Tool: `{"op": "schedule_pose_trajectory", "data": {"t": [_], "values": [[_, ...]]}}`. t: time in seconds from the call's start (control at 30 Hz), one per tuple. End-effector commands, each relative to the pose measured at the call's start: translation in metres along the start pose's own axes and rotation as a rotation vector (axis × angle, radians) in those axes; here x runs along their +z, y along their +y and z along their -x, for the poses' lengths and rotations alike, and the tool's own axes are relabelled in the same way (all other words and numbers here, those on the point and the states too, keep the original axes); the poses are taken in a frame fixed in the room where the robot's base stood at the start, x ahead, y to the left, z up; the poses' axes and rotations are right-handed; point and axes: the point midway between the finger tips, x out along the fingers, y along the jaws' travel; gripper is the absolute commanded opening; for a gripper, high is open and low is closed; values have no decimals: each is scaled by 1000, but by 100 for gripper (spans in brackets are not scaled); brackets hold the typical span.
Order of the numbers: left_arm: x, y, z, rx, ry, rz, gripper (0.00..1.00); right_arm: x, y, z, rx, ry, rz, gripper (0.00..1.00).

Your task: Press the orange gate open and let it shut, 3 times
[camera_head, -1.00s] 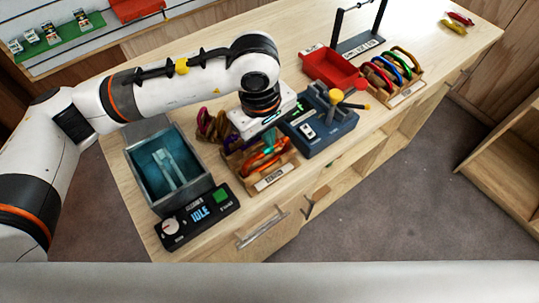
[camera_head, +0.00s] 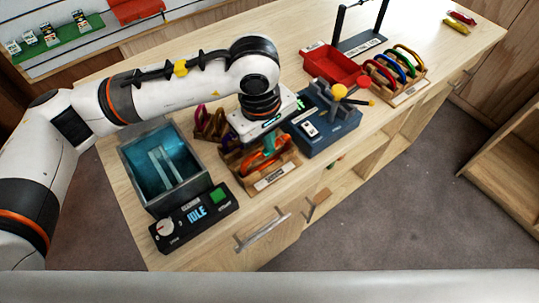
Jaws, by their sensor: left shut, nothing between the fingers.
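An orange carabiner (camera_head: 266,168) sits in a small wooden rack (camera_head: 271,179) with a label on its front, near the front edge of the bench. Its gate is too small and too covered to make out. My left gripper (camera_head: 270,153) points down from its white body right above the orange carabiner. Its fingers are shut with nothing between them. I cannot tell whether the fingertips touch the gate. My right gripper is not in view.
Left of the rack are a grey tank (camera_head: 149,190) and a black control box (camera_head: 194,216) reading IDLE. A blue-grey fixture (camera_head: 325,139) with a yellow knob stands close on the right. Behind it are a red bin (camera_head: 334,66) and a rack of coloured carabiners (camera_head: 397,77).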

Motion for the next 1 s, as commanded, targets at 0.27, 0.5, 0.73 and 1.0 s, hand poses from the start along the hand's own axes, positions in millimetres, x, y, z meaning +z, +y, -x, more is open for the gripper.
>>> {"op": "schedule_pose_trajectory", "data": {"t": [0.27, 0.5, 0.73, 1.0], "values": [[0, -1, 7, 2, 1, 0, 0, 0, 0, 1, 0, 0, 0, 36], [0, -4, 32, 2, 0, 0, 0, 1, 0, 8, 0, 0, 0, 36], [0, -7, 55, 0, 0, -1, 0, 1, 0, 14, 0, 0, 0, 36], [0, -8, 68, 2, 1, 0, 0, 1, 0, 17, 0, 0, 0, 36]]}}
